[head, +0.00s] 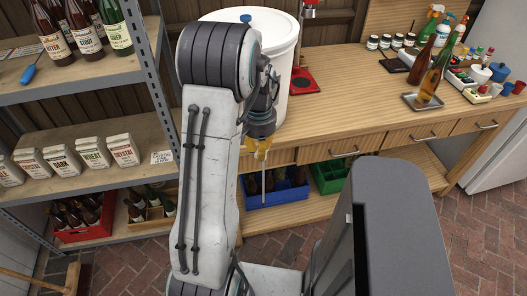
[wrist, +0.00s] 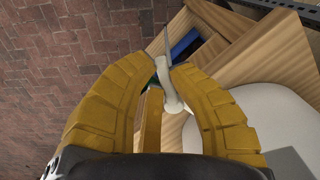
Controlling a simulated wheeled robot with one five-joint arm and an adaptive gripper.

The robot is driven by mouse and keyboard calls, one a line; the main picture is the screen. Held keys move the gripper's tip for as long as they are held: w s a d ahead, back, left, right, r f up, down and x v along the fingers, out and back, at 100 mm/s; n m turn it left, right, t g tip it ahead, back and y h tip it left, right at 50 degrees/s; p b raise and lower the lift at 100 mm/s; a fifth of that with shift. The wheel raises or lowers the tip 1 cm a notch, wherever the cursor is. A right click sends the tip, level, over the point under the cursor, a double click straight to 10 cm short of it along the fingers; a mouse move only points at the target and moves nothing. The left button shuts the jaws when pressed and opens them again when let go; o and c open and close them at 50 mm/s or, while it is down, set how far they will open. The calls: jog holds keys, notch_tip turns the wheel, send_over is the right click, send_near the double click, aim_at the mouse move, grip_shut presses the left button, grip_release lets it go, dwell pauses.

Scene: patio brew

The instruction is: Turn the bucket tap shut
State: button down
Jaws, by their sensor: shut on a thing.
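The white bucket (head: 285,48) stands on the wooden bench behind my arm, which hides its left part and lower front. My gripper (head: 262,158) is low at the bucket's front, by the bench's front edge, with its yellow fingers pointing down. In the wrist view, my gripper (wrist: 165,66) is closed around the pale bucket tap (wrist: 172,96). A thin grey rod (wrist: 168,42) extends beyond the tap and hangs below the fingers in the head view (head: 264,184). The bucket's pale side (wrist: 275,108) is at the lower right. The tap's handle position cannot be made out.
Blue (head: 283,190) and green (head: 329,176) crates sit below. A metal shelf (head: 95,85) with bottles and bags is at left. Brick floor (head: 470,230) is open at right.

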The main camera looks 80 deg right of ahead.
jog(key=shift+w+d+m+b, duration=0.15)
jog(key=shift+w+d+m, duration=0.35)
jog(key=shift+m, duration=1.4)
jog(key=shift+w+d+m+b, duration=0.2)
jog(key=shift+w+m, duration=0.45)
jog(key=shift+m, duration=1.25)
jog(key=shift+w+d+m+b, duration=0.1)
jog(key=shift+w+d+m, duration=0.45)
jog(key=shift+m, duration=1.35)
jog(key=shift+w, duration=0.1)
jog(key=c, duration=1.2)
grip_release()
jog(key=shift+o, duration=0.4)
notch_tip(320, 180, up, 12)
